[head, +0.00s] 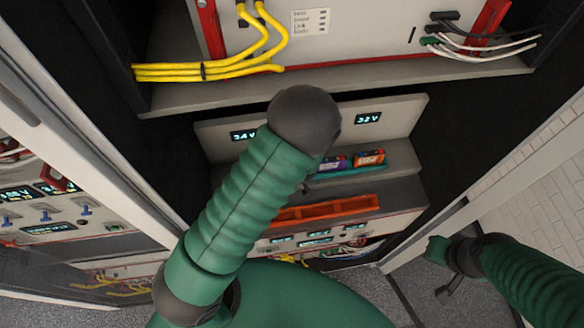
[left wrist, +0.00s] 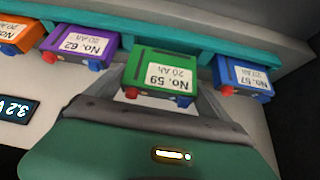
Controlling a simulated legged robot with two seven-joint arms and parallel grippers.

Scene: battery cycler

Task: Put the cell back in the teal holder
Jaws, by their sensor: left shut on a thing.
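The green cell No. 59 (left wrist: 163,70) is between the fingers of my left gripper (left wrist: 152,102), which is shut on it. In the left wrist view the cell overlaps the teal holder (left wrist: 205,43), in the gap between the purple cell No. 62 (left wrist: 82,46) and the blue cell No. 57 (left wrist: 241,78). I cannot tell whether it is seated there or just in front. In the head view the teal holder (head: 352,172) shows on the shelf, but my left arm hides the left gripper and green cell. My right gripper (head: 447,274) is low at the right, away from the holder; its fingers are unclear.
An orange cell (left wrist: 20,34) stands at the far left of the row. An orange tray (head: 325,210) sits below the teal holder. Yellow cables (head: 220,66) and white leads (head: 485,47) hang above the shelf. Cabinet frame posts (head: 110,150) stand on both sides.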

